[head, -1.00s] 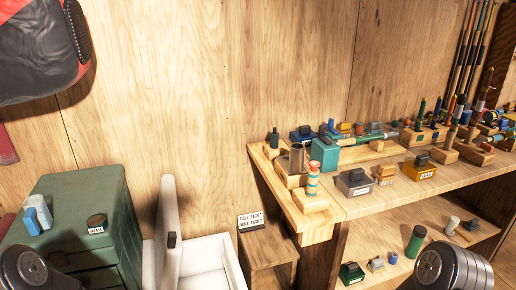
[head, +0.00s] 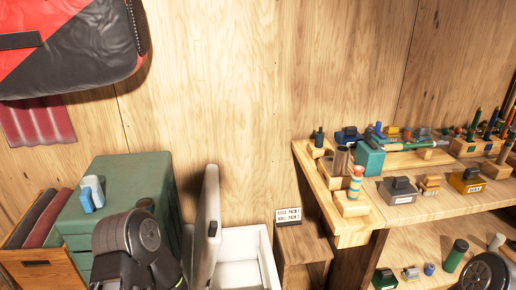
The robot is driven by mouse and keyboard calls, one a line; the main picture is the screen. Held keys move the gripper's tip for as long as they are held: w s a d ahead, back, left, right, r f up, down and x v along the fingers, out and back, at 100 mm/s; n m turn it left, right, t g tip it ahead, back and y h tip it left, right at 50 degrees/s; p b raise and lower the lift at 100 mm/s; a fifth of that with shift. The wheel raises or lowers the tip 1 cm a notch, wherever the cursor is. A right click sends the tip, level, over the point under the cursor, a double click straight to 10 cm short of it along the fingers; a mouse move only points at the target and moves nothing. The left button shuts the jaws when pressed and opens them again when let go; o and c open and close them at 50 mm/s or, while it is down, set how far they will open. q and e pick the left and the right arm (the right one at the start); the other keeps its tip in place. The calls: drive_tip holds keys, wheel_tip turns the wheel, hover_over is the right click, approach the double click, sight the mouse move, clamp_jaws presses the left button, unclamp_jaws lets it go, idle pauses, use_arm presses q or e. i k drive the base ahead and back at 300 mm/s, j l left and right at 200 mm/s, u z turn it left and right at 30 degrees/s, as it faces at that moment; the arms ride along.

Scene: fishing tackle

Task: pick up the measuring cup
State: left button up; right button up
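I cannot make out a thing that is surely the measuring cup. A small grey metal cylinder (head: 342,159) stands upright on the left end of the workbench; it is too small to tell whether it is a cup. Part of my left arm rises in front of the green cabinet at the lower left, and no gripper fingers show on it. Only a rounded part of my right arm shows at the lower right corner. Both grippers' fingertips are out of sight.
The workbench (head: 417,208) on the right carries many small tackle items. A green cabinet (head: 130,178) holds a blue-white bottle (head: 93,190). A white open chest (head: 243,242) stands between them, beside a small wooden stand (head: 303,250). A red-black bag (head: 75,50) hangs upper left.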

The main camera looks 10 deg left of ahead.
sight(91, 198)
drive_tip(key=u, duration=1.55)
drive_tip(key=i+l+z, duration=0.3)
drive_tip(key=i+z, duration=0.2)
